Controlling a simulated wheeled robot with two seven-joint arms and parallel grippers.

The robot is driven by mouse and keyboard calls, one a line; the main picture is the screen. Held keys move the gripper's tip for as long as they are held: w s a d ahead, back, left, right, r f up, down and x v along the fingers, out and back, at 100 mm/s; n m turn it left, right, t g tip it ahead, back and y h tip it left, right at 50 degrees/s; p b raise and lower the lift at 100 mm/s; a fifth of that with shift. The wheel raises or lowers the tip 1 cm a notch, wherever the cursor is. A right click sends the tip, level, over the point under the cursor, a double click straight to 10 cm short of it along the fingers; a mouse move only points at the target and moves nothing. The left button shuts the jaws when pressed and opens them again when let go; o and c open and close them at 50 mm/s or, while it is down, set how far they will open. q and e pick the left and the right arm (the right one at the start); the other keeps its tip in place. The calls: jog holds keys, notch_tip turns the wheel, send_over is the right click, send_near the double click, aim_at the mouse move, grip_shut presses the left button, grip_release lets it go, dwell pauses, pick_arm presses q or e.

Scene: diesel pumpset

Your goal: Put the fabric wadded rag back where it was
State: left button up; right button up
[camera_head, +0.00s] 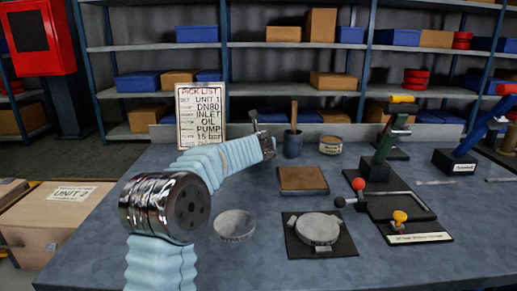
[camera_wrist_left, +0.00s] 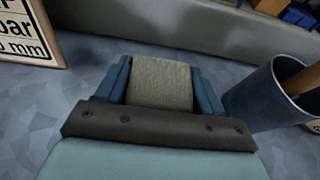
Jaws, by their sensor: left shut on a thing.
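The fabric wadded rag (camera_wrist_left: 161,84) is an olive-beige woven block in the left wrist view. My left gripper (camera_wrist_left: 161,76) is shut on it, with a blue finger on each side. The rag appears above the grey-blue table, but I cannot tell whether it touches it. In the head view my left gripper (camera_head: 264,139) reaches to the back of the table, between the pick-list board and a dark cup. The rag cannot be made out in that view. My right gripper is not in view.
The pick-list board (camera_head: 201,115) stands left of the gripper. The dark cup (camera_head: 292,146) with a wooden handle is close on the right, beside a tin (camera_head: 331,146). Levers (camera_head: 386,146) occupy the right.

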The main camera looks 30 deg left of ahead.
pick_arm(q)
jog(key=shift+f, duration=0.1)
jog(key=o, duration=1)
jog(key=shift+r, duration=0.35)
jog(key=b+v, duration=0.1)
jog(key=v, duration=0.5)
jog(key=b+v, duration=0.1)
jog(key=v, duration=0.5)
jog(key=shift+f, duration=0.25)
